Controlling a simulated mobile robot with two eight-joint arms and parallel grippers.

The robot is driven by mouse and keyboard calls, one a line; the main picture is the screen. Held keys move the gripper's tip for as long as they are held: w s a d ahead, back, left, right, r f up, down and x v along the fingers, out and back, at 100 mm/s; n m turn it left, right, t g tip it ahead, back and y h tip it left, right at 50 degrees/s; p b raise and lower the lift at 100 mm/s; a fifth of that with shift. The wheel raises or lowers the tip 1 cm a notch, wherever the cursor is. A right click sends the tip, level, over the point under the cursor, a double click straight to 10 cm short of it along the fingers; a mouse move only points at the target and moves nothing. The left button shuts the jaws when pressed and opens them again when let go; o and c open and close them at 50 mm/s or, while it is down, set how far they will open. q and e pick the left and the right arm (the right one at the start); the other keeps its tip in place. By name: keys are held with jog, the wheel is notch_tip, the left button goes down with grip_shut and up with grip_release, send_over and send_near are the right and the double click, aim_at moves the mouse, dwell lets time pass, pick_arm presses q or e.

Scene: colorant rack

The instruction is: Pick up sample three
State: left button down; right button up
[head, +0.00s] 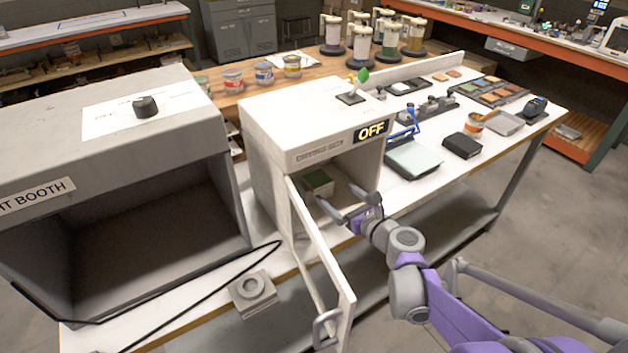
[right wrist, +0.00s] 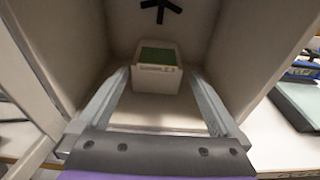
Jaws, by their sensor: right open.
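A light block with a green top (head: 318,181) sits inside the open white cabinet marked OFF (head: 290,130). It also shows in the right wrist view (right wrist: 157,75), upright toward the back of the cabinet, with small unreadable markings on its front. I cannot read whether it is sample three. My right gripper (head: 335,199) reaches into the cabinet opening. Its fingers are spread apart and empty, with the block beyond and between them in the right wrist view. My left gripper is not in view.
The cabinet's door (head: 322,262) hangs open toward the front, left of my right arm. A grey light booth (head: 110,130) stands to the left. A small grey block with a ring (head: 254,290) is near the table's front. A green-topped device (head: 413,160) stands right of the cabinet.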

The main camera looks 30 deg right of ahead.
aim_at(319, 180)
jog(key=w, duration=0.5)
jog(key=w+a, duration=0.1)
jog(key=w, duration=0.1)
jog(key=shift+w+f, duration=0.25)
jog(key=shift+f, duration=0.1)
jog(key=c, duration=1.2)
jog(key=shift+r+p, duration=0.25)
jog(key=shift+p, duration=0.15)
